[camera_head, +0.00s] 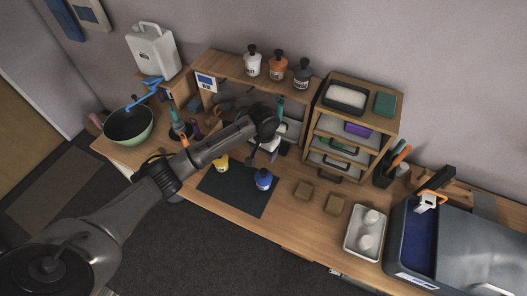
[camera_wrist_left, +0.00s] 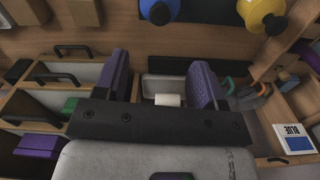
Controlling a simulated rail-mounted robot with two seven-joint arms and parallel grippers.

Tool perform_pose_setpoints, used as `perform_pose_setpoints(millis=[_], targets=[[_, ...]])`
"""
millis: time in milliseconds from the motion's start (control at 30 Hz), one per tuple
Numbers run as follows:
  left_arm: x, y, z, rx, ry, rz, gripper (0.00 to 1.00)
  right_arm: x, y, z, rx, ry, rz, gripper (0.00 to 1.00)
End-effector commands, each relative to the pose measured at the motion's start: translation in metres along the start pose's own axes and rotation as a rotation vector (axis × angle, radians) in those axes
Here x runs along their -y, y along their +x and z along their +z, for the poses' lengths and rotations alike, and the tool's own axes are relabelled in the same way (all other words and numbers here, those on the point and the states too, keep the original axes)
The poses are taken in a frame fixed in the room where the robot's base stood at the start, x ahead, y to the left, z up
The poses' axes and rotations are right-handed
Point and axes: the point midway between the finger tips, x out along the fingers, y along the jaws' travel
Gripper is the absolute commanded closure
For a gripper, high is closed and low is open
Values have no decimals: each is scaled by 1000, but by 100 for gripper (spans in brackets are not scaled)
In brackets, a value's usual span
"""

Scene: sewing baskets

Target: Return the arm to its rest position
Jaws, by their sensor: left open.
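My left arm reaches across the head view from the lower left, over the wooden bench. Its gripper (camera_head: 263,156) is above the back of the bench, between the dark mat and the shelf, partly hidden by its own wrist. In the left wrist view the two purple fingers of the gripper (camera_wrist_left: 159,80) stand wide apart with nothing clamped between them. A white object in a pale tray (camera_wrist_left: 168,100) shows beyond them. My right gripper is not in view.
A blue bottle (camera_head: 263,180) and a yellow bottle (camera_head: 221,163) stand on the dark mat (camera_head: 235,197). The drawer unit (camera_head: 352,129) is right of the gripper; the shelf (camera_head: 232,66) rises behind. A green bowl (camera_head: 130,126) stands left. The bench front is fairly clear.

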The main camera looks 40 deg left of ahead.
Motion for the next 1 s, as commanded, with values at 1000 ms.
perform_pose_setpoints(millis=[1000], targets=[[-30,-104,-37,-522,466,-215,36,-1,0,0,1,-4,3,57]])
